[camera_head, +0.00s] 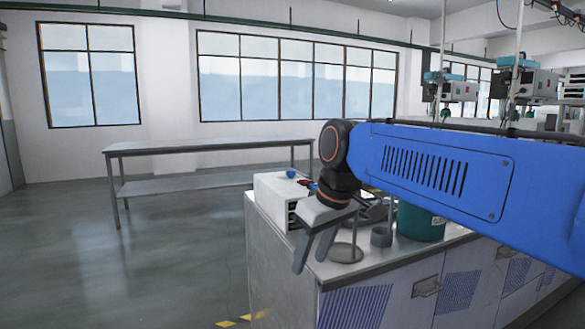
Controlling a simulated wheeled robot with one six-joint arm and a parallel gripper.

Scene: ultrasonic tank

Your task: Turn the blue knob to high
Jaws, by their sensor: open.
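A small blue knob (291,173) shows on top of a white box-shaped unit (268,197) at the near left end of the lab bench. Its pointer and setting are too small to read. My gripper (312,257) hangs in front of the unit, lower than the knob and to its right. Its two grey fingers point down, spread apart, with nothing between them. The gripper is apart from the knob in the picture. My wrist hides part of the unit's right side and what lies behind it.
A round metal stand (346,253) with a thin rod, a grey cup (381,237) and a dark green bucket (420,224) stand on the bench top (452,238), right of the gripper. A steel table (205,147) stands behind. The floor at left is clear.

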